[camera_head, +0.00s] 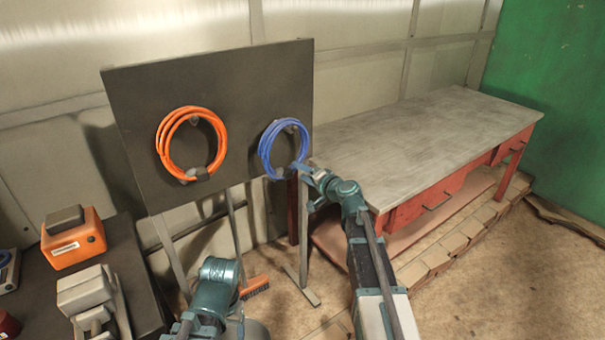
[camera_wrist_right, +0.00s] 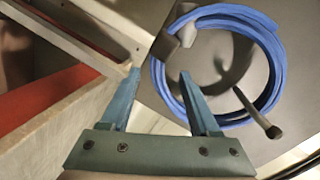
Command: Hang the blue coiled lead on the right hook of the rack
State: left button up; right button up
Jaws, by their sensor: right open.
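The blue coiled lead (camera_head: 264,150) hangs on the right hook (camera_head: 290,129) of the dark rack panel (camera_head: 240,90), with a dark clasp at its lower part. My right gripper (camera_head: 303,168) is at the coil's lower right edge. In the right wrist view the open fingers (camera_wrist_right: 160,78) are in front of the coil (camera_wrist_right: 276,65), and one fingertip overlaps its edge. Nothing is clearly gripped. The hook (camera_wrist_right: 258,112) sticks out across the coil there. An orange coiled lead (camera_head: 163,140) hangs on the left hook (camera_head: 193,120). My left gripper is not visible.
A workbench (camera_head: 430,130) with red drawers stands right of the rack, close to my right arm. A dark table at the lower left holds an orange case (camera_head: 72,240) and a grey device (camera_head: 88,290). A brush (camera_head: 254,287) stands below the rack. The bench top is clear.

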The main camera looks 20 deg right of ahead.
jog(key=p+v, duration=0.2)
jog(key=v, duration=1.1)
jog(key=shift+s+p, duration=0.35)
jog(key=shift+s, duration=0.05)
jog(key=shift+d, duration=0.1)
jog(key=s+a+f+n+g+y, duration=0.1)
jog(key=s+a+f+n+g, duration=0.4)
jog(key=a, duration=0.5)
jog(key=s+a+f+n+g+y, duration=0.1)
jog(key=s+a+f+n+g, duration=0.25)
jog(key=a+f, duration=0.45)
jog(key=s+a+f+n+g+h, duration=0.1)
jog(key=s+f+n+g+h, duration=0.1)
jog(key=s, duration=0.5)
jog(key=s+a+f+n+g+h, duration=0.2)
jog(key=s+g+h, duration=0.2)
jog(key=s+h, duration=0.2)
jog(key=s, duration=0.2)
jog(key=shift+s+a+h, duration=0.2)
jog(key=shift+s+h, duration=0.15)
jog(key=shift+h, duration=0.05)
